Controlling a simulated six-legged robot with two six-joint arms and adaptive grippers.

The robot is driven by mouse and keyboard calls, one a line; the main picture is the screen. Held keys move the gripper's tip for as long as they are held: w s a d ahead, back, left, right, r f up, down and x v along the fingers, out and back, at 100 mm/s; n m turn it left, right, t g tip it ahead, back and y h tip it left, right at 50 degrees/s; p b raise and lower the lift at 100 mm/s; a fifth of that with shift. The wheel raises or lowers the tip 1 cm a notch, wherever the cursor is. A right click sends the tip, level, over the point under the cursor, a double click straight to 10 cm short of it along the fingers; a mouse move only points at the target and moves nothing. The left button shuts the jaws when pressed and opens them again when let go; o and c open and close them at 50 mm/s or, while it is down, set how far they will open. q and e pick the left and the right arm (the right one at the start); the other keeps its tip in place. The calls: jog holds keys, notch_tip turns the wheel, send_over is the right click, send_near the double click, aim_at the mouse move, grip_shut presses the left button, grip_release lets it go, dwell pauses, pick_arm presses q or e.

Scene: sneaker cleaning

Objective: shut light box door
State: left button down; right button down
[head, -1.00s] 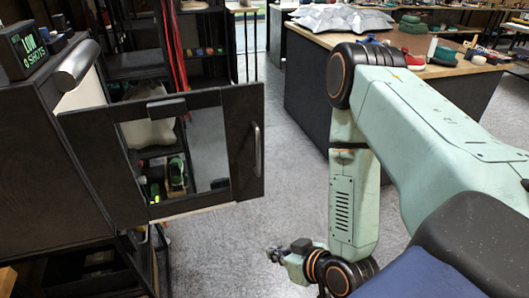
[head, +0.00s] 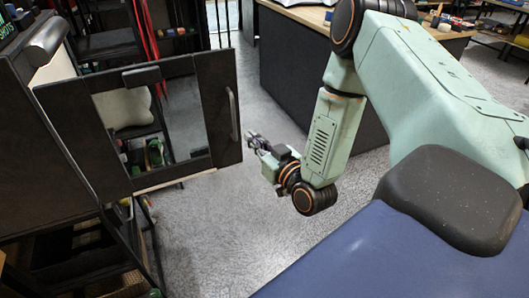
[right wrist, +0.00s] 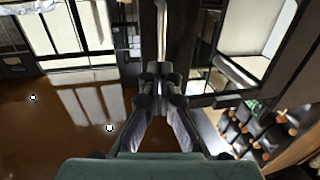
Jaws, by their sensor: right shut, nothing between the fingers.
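The light box (head: 22,150) is a dark cabinet at the left of the head view. Its door (head: 60,125) stands open, swung out to the right, with a clear window in a dark frame and a pale vertical handle (head: 233,114) near its free edge. My right gripper (head: 252,137) is shut and empty, a little to the right of the handle in the picture; I see no contact. In the right wrist view its fingers (right wrist: 160,78) are together, pointing at a vertical edge or bar I cannot identify for sure. My left gripper is out of view.
A workbench with dark sides (head: 300,70) stands behind my right arm. Grey floor (head: 230,225) is clear below and right of the door. Dark shelving stands behind the door, and a dark rack frame lies under the light box.

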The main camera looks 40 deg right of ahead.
aim_at(235, 124)
jog(key=w, duration=0.5)
jog(key=shift+a, duration=0.15)
jog(key=shift+w, duration=0.15)
